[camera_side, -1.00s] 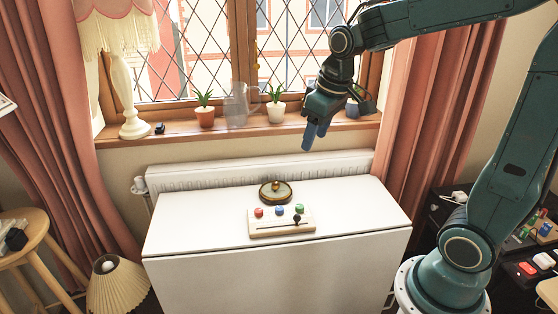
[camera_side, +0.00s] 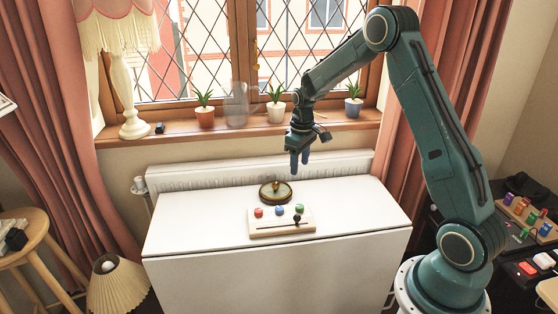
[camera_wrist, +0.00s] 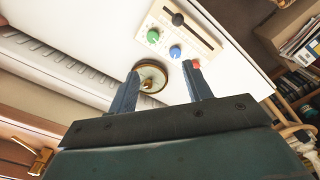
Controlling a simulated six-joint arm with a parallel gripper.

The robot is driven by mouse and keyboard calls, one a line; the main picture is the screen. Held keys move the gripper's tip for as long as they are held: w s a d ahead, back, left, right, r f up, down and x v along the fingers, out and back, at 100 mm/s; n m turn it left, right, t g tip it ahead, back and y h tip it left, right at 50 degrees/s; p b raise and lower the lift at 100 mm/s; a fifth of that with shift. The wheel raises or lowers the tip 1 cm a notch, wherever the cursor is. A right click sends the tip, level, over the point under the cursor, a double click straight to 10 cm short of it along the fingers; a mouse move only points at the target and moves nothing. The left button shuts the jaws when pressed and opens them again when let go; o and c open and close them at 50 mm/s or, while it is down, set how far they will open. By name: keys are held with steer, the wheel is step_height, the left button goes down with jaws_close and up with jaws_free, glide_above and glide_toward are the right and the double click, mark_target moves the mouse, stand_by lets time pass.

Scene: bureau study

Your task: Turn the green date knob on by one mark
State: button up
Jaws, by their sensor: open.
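A cream panel (camera_side: 264,231) lies on the white table, with a red knob (camera_side: 258,212), a blue knob (camera_side: 279,210) and the green knob (camera_side: 299,208) in a row. A slot with a dark slider (camera_side: 297,219) runs along its front. The wrist view also shows the green knob (camera_wrist: 153,36), the blue knob (camera_wrist: 175,51) and the red knob (camera_wrist: 196,64), partly behind a fingertip. My gripper (camera_side: 300,168) is open and empty, pointing down above the table, behind and above the panel. It also shows in the wrist view (camera_wrist: 163,78). The knob's marks are too small to read.
A round brass-and-dark dish-like object (camera_side: 277,191) stands just behind the panel. The white table (camera_side: 190,225) is otherwise clear. A radiator (camera_side: 215,178) and a sill with potted plants (camera_side: 276,104) are behind it. A dark stand with coloured items (camera_side: 524,208) is at the right.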

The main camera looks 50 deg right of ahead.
mark_target(300, 206)
steer(key=f, duration=0.1)
steer(key=d+f, duration=0.2)
steer(key=f, duration=0.1)
steer(key=shift+w, duration=0.25)
step_height(300, 206, down, 14)
steer(key=shift+r, duration=0.2)
stand_by(0.5)
steer(key=shift+c, duration=0.4)
steer(key=c, duration=0.9)
